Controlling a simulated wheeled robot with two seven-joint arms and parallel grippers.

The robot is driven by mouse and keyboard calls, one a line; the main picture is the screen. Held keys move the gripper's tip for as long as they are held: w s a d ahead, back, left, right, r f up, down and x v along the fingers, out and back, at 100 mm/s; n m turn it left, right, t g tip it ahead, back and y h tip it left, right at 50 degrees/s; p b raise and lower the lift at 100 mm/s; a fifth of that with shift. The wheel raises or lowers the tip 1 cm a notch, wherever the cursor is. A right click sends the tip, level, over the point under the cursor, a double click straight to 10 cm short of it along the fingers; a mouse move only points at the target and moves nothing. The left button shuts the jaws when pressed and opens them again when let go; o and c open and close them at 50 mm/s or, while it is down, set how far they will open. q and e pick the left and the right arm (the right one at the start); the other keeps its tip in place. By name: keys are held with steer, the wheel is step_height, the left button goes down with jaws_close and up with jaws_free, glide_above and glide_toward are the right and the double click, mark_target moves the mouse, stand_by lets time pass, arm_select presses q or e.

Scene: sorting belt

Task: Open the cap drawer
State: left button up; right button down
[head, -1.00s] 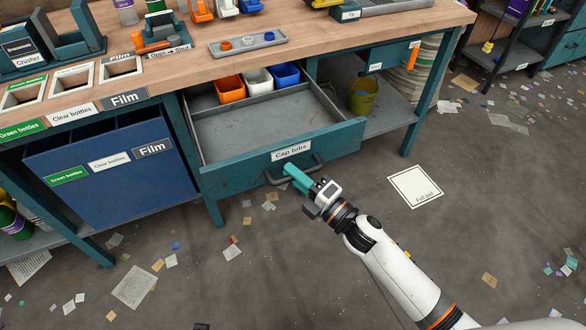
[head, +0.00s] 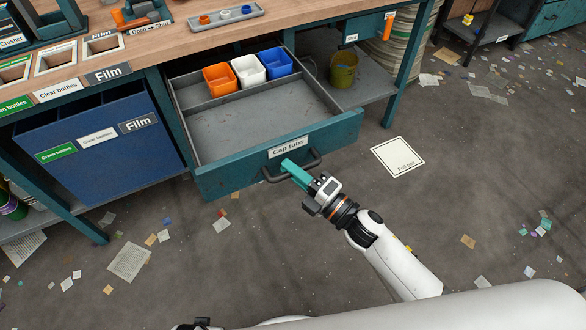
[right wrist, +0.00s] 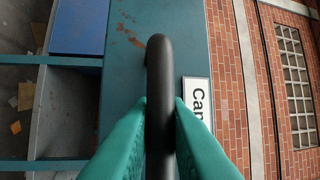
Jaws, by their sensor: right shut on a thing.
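The cap drawer (head: 235,163) is a teal-fronted drawer labelled "Cap tubs", pulled well out from under the wooden bench in the head view. An orange tub (head: 219,80), a white tub (head: 248,71) and a blue tub (head: 278,62) stand at its back; its front part is bare grey. My right gripper (head: 291,169) is shut on the dark bar handle (head: 313,160) at the drawer front. In the right wrist view, the teal fingers sit on both sides of the handle bar (right wrist: 159,95). My left gripper is not clearly in view.
A blue bin (head: 95,165) with labelled slots stands left of the drawer. An olive bucket (head: 343,72) is on the shelf to the right. A white floor mark (head: 398,157) and scattered paper lie on otherwise clear floor.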

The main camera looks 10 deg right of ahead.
steer(key=c, duration=1.4)
jaws_free()
